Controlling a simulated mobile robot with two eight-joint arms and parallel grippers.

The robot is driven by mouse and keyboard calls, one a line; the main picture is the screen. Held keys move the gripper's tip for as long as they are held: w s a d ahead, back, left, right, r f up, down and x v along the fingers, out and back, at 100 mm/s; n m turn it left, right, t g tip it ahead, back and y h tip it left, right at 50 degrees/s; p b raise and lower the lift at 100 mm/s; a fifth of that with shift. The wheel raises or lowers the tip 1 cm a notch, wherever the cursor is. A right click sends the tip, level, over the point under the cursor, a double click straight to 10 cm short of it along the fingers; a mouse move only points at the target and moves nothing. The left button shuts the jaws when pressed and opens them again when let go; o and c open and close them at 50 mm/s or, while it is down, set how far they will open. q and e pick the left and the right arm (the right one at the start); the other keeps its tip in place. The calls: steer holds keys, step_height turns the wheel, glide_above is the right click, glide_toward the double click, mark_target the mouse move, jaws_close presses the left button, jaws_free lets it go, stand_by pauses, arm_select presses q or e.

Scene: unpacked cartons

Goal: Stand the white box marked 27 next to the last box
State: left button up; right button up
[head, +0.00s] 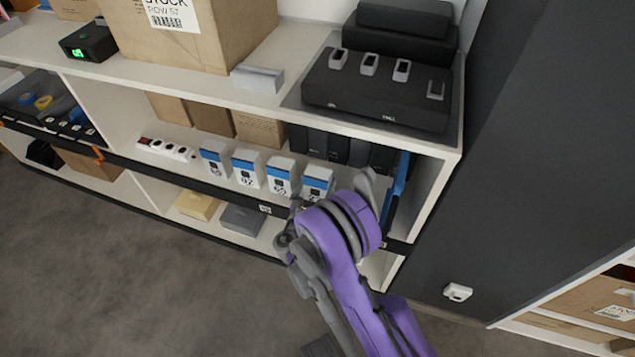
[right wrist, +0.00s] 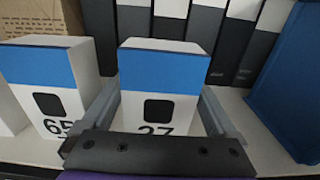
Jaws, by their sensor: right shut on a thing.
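The white box marked 27 (right wrist: 160,85) has a blue band and a black square on it. It stands upright between the two fingers of my right gripper (right wrist: 160,125), which is shut on it. In the head view this box (head: 317,180) is at the right end of a row on the middle shelf, with the gripper (head: 333,195) at its front right. The box marked 65 (right wrist: 50,85) stands to its left with a narrow gap; it also shows in the head view (head: 282,176). The underside of box 27 is hidden. My left gripper is out of view.
More such boxes (head: 247,168) continue the row leftward, then a power strip (head: 166,149). Dark binders (head: 335,147) stand behind, and a blue panel-like item (right wrist: 290,85) is close on the right. The upper shelf (head: 300,42) hangs above. Brown cartons (head: 258,129) are at the back.

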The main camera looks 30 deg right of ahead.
steer(key=shift+f, duration=0.2)
steer(key=o, duration=1.2)
steer(key=shift+o, duration=0.2)
steer(key=shift+r, duration=0.1)
